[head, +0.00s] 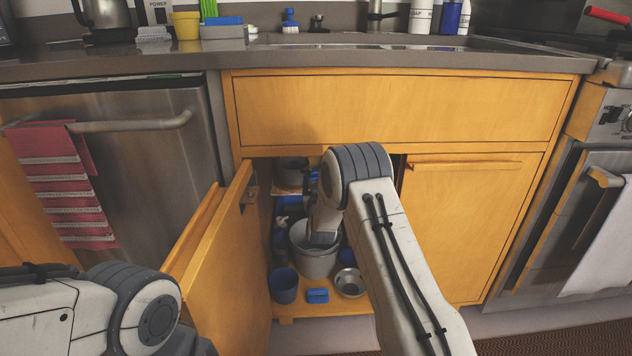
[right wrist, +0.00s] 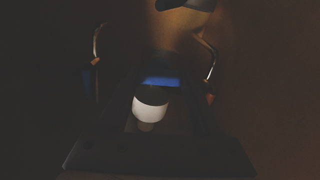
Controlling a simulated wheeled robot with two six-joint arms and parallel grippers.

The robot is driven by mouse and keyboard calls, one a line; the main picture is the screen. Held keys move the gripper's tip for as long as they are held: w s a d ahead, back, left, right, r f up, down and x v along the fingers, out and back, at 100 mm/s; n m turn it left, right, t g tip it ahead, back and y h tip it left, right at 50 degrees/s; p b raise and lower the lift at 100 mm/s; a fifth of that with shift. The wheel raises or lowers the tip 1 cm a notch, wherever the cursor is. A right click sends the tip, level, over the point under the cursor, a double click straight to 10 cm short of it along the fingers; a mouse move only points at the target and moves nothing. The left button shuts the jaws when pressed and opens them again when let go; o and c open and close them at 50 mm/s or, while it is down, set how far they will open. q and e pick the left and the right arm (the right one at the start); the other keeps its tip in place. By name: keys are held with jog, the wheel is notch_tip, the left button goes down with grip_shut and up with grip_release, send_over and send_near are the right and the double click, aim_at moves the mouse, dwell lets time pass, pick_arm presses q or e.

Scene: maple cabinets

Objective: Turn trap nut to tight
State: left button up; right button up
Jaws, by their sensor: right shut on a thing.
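My right arm reaches into the open sink cabinet in the head view. My right gripper (head: 322,222) is partly hidden there by its own wrist, and its fingertips do not show clearly. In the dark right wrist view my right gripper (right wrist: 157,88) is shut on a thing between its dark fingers. A blue band (right wrist: 161,82), which looks like the trap nut, shows there, with a white rounded piece (right wrist: 150,108) just below it. The nut's tightness cannot be read. My left arm shows at the lower left of the head view, its gripper out of view.
The open cabinet door (head: 222,265) stands left of my right arm. A grey bucket (head: 314,262), blue cup (head: 284,286), blue sponge (head: 317,296) and metal bowl (head: 349,283) crowd the cabinet floor. The right door (head: 465,220) is shut. Thin pipes (right wrist: 208,55) flank the gripper.

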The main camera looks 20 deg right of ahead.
jog(key=shift+f, duration=0.1)
jog(key=o, duration=1.4)
jog(key=shift+s, duration=0.1)
jog(key=shift+p+v, duration=1.95)
jog(key=shift+v, duration=3.25)
